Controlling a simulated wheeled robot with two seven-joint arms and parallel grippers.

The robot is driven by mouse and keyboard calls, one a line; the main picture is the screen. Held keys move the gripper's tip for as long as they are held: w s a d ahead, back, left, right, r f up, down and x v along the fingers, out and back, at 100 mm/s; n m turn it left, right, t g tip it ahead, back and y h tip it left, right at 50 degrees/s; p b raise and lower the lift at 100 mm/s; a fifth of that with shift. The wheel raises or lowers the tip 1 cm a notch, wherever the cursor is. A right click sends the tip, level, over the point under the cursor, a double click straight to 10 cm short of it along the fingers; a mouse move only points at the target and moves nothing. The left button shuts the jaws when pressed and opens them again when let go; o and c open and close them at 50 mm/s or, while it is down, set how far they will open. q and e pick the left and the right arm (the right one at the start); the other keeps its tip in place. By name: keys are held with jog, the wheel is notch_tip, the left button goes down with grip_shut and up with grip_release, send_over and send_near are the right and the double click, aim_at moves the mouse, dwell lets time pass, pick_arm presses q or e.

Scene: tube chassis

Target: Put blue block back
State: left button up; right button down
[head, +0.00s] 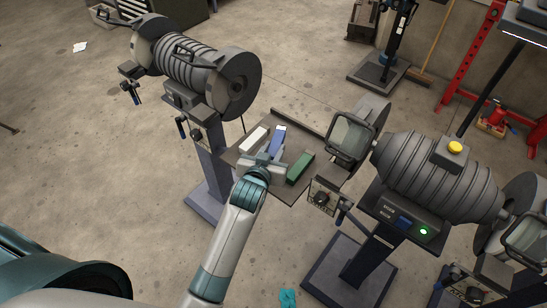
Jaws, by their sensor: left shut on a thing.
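The blue block (278,138) is a long bar with a pale top end, over the dark tray (292,192) in the middle of the head view. My left gripper (269,157) reaches in from below and is shut on the near end of the blue block. The fingers hide part of that end. I cannot tell whether the block touches the tray. A white block (253,139) lies to its left and a green block (300,167) to its right, both on the tray. My right gripper is not in view.
A bench grinder (184,62) on a pedestal stands left of the tray. Another grinder (432,177) with a yellow button (455,147) stands to the right, its clear shield (351,136) close to the tray.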

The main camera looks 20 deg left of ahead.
pick_arm(q)
jog(key=shift+r, duration=0.1)
jog(key=shift+f, duration=0.2)
notch_tip(320, 180, down, 3)
jog(key=shift+r, duration=0.1)
jog(key=shift+f, duration=0.5)
jog(key=shift+f, duration=0.1)
jog(key=o, duration=1.1)
jog(key=shift+f, duration=0.1)
jog(key=shift+c, duration=0.2)
